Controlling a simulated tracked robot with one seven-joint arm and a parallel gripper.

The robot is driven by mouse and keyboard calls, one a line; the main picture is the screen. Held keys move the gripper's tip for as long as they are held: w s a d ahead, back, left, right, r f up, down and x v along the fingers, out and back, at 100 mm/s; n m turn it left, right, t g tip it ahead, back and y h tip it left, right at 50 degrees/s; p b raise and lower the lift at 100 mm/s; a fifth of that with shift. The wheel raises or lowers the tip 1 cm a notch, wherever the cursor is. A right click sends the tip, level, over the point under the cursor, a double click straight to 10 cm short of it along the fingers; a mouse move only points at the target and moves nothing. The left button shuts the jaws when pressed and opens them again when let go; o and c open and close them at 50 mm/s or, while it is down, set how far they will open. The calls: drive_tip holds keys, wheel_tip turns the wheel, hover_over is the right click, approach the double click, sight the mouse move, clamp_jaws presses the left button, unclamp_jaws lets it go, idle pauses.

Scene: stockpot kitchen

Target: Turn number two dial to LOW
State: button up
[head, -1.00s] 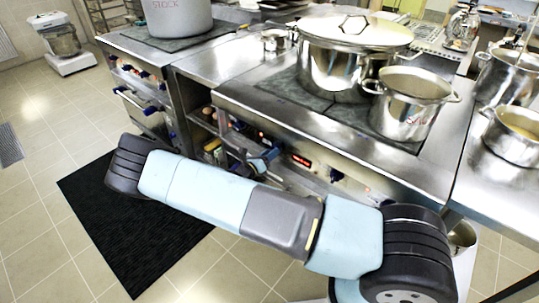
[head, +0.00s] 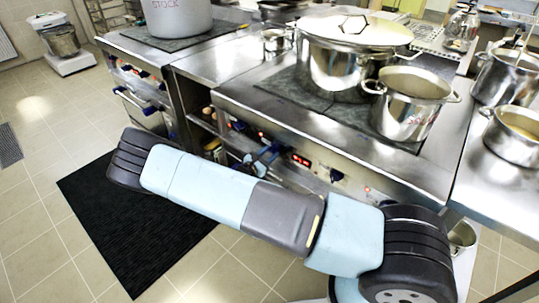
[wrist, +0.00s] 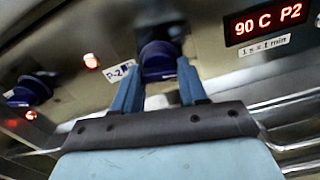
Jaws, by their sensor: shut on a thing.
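The number two dial (wrist: 160,52) is a dark blue knob on the steel front panel in the wrist view, beside a tag reading P-2 (wrist: 119,70). My gripper (wrist: 158,74) has one blue finger on each side of the dial and is shut on it. The fingers cover part of the tag. No LOW mark can be read, so I cannot tell the dial's setting. In the head view my gripper (head: 268,154) is small against the stove front, and the dial there is hard to make out.
A red display (wrist: 265,22) reads 90 C P2. A lidded stockpot (head: 335,70) and a smaller pot (head: 405,110) stand on the stove above. Rails run below the panel.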

drive_tip(key=shift+m, duration=0.9)
drive_tip(key=o, duration=1)
drive_tip(key=shift+s, duration=0.1)
drive_tip(key=v, duration=1.3)
drive_tip(key=shift+s+a, duration=0.2)
drive_tip(key=shift+a, duration=0.1)
